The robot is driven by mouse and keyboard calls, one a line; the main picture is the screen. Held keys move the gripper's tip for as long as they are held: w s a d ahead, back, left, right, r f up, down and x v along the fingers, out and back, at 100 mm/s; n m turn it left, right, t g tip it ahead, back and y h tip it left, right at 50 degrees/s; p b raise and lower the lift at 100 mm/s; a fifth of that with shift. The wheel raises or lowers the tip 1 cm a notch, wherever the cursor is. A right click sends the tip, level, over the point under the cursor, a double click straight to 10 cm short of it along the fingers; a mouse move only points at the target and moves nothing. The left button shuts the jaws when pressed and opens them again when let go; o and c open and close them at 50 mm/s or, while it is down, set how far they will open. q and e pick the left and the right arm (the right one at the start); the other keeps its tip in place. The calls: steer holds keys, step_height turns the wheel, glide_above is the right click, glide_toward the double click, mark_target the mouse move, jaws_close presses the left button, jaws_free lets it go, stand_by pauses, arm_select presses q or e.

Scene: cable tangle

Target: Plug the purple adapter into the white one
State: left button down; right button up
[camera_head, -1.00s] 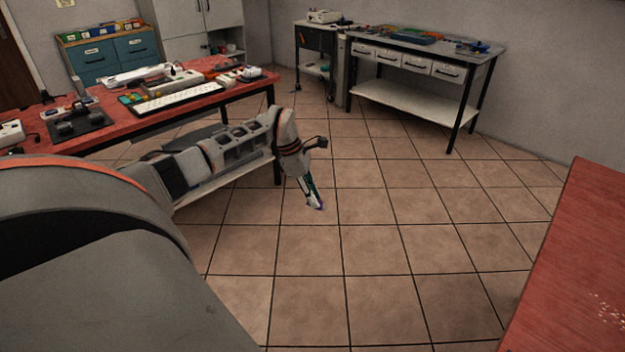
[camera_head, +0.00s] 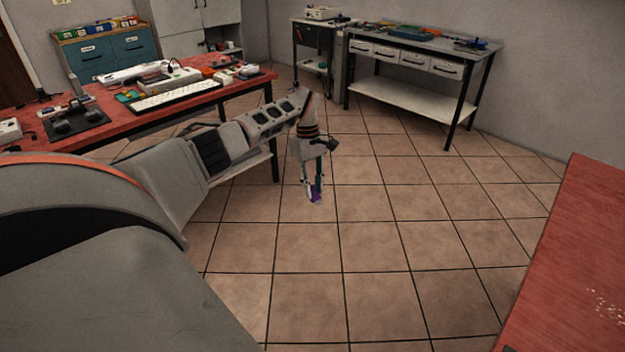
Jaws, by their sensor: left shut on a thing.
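My left gripper (camera_head: 313,192) hangs fingers down over the tiled floor, in the middle of the head view. It is shut on the small purple adapter (camera_head: 316,198), which shows at its fingertips. The fingers hide part of the adapter. I cannot pick out the white adapter for sure; several white devices lie on the red table (camera_head: 140,122) at the left, away from the gripper. My right gripper is not in view.
The red table holds a white keyboard (camera_head: 178,97), a white power strip (camera_head: 148,73) and dark items on a black mat (camera_head: 75,123). A grey workbench (camera_head: 430,43) stands at the back. Another red tabletop (camera_head: 580,260) is at the right. The floor between is clear.

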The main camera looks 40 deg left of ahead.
arm_select(q)
steer(key=m, duration=0.3)
steer(key=m+y, duration=0.1)
steer(key=shift+w+a+r, duration=0.1)
steer(key=shift+w+r, duration=0.15)
steer(key=shift+w, duration=0.05)
steer(key=m, duration=0.2)
steer(key=m+y, duration=0.1)
steer(key=shift+w+a+r+m, duration=0.2)
steer(key=shift+r+m, duration=0.05)
steer(key=shift+m, duration=0.15)
